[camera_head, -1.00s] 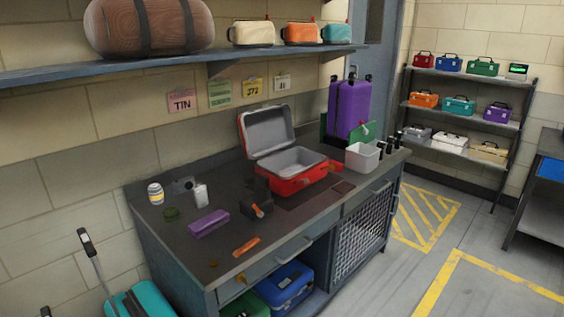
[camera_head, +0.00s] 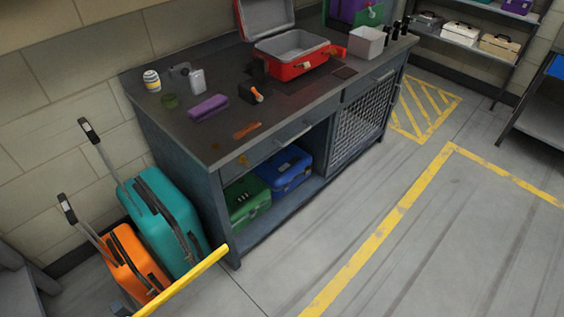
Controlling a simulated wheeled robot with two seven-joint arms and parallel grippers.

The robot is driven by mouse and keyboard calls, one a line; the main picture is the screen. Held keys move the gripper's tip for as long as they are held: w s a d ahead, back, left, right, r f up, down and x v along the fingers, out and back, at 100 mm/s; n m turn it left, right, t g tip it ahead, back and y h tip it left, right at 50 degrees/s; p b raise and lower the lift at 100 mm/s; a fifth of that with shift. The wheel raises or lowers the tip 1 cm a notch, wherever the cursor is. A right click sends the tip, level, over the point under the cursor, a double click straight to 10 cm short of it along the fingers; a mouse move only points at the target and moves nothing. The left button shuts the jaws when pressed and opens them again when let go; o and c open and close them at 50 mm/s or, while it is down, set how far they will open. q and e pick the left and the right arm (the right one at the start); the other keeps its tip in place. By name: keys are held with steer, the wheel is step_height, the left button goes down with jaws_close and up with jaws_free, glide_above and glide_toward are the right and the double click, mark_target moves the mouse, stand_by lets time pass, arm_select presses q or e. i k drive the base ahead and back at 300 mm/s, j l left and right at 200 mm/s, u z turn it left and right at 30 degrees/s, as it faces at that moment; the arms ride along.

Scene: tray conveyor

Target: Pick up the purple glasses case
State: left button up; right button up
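The purple glasses case (camera_head: 208,107) lies on the left part of the dark workbench top (camera_head: 190,135). It is a small elongated box, set at a slant, and nothing covers it. Neither of my grippers shows in the head view, so their state is hidden.
An open red case (camera_head: 297,69) stands further right. Suitcases (camera_head: 163,222) stand left of the bench.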

mark_target(202, 112)
steer(key=i+l+u, duration=0.65)
steer(key=i+l, duration=0.25)
steer(key=i+l+u, duration=0.3)
steer(key=l, duration=0.35)
steer(key=i, duration=0.1)
